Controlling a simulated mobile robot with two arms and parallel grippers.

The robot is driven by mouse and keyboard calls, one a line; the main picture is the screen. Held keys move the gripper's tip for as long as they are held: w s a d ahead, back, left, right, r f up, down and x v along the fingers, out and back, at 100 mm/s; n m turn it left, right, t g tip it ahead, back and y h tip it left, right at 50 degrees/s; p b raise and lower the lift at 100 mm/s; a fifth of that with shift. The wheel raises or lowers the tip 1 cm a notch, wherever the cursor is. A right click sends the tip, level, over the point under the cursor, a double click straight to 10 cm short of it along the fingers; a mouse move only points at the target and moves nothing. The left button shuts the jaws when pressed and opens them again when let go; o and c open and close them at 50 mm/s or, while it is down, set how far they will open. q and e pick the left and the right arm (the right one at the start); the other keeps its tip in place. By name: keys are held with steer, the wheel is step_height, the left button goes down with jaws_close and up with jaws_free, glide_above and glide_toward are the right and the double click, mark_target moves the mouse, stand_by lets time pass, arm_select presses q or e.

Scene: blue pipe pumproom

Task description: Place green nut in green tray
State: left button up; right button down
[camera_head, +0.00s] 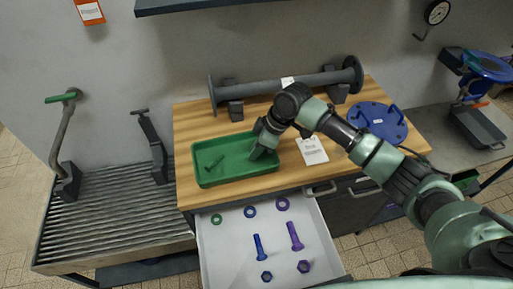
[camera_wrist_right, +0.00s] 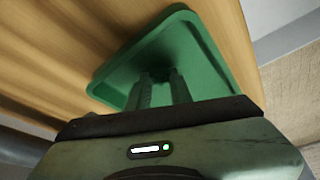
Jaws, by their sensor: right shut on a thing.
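The green tray (camera_head: 237,181) lies on the wooden workbench, left of its middle. It also shows in the wrist view (camera_wrist_right: 205,45). My right gripper (camera_head: 257,154) reaches down into the right part of the tray. In the wrist view its fingers (camera_wrist_right: 159,76) are close together over the tray floor, shut on the green nut, which is hard to make out between the tips against the green. Whether the nut touches the tray floor cannot be told. A green bolt (camera_head: 214,162) lies in the tray's left part. My left gripper is not in view.
An open drawer (camera_head: 225,245) below holds a green washer (camera_head: 216,219), other washers, bolts and nuts in blue and purple. A grey flanged pipe (camera_head: 290,85) lies behind the tray. A paper card (camera_head: 312,151) and a blue disc (camera_head: 378,122) are to the right.

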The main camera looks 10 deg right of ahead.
steer(key=c, duration=1.3)
jaws_free()
steer(key=shift+o, duration=0.2)
steer(key=b+v, duration=0.1)
steer(key=v, duration=1.1)
steer(key=shift+s+r, duration=0.1)
